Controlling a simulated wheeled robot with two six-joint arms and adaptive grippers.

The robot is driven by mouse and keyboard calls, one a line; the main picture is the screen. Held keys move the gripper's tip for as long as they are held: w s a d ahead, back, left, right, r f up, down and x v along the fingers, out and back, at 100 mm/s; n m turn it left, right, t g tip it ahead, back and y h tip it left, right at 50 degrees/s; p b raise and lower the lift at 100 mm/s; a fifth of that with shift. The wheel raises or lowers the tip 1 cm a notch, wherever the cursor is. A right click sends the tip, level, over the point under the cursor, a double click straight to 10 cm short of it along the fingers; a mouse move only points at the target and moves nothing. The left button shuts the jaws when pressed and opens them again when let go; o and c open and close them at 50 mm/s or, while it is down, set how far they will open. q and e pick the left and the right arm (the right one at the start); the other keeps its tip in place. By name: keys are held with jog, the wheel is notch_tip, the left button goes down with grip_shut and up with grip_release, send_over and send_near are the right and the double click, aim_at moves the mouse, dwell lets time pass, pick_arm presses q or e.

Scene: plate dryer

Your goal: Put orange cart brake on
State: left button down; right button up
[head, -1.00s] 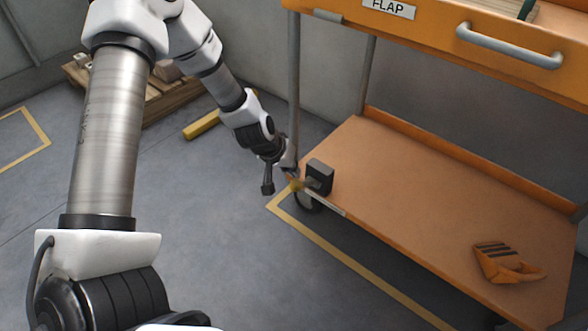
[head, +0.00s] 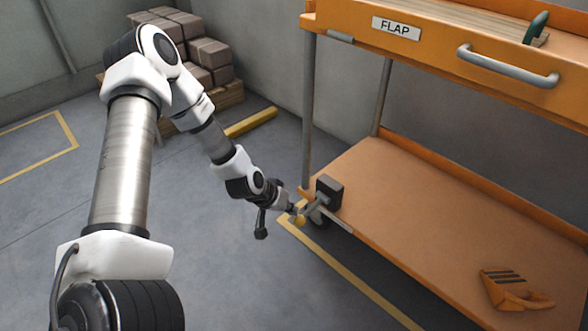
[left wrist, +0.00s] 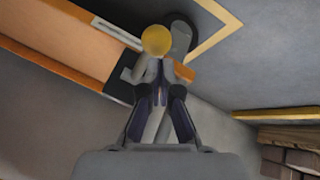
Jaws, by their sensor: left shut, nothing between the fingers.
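The orange cart (head: 440,220) stands at the right in the head view. At its near left corner a dark block (head: 329,189) carries a grey brake lever (head: 315,206) ending in a yellow knob (head: 299,220). The lever slants down and outward. The knob also shows in the left wrist view (left wrist: 157,40), just beyond the fingertips. My left gripper (head: 291,210) is shut and empty, right at the knob; its fingers (left wrist: 159,72) overlap the lever region, and I cannot tell if they touch. A caster wheel (left wrist: 181,38) lies behind the knob. My right gripper is not in view.
A drawer marked FLAP with a grey handle (head: 507,66) is above the lower shelf. An orange object with dark stripes (head: 512,290) lies on the shelf. Stacked boxes (head: 195,50) on a pallet and a yellow bar (head: 251,122) are behind. Floor at left is clear.

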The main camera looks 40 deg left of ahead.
pick_arm(q)
jog(key=shift+s+f+b, duration=0.25)
jog(key=shift+f+b, duration=0.2)
jog(key=shift+f, duration=0.65)
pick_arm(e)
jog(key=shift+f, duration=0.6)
pick_arm(q)
jog(key=shift+s+f, duration=0.1)
notch_tip(320, 180, up, 5)
jog(key=a+p, duration=0.2)
jog(key=p, duration=0.3)
jog(key=s+a+r+p, duration=0.1)
jog(key=s+p, duration=0.5)
jog(key=s, duration=0.3)
jog(key=shift+a, duration=0.35)
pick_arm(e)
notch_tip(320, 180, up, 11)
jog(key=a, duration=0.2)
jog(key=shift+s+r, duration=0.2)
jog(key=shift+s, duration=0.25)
pick_arm(q)
jog(key=shift+r, duration=0.1)
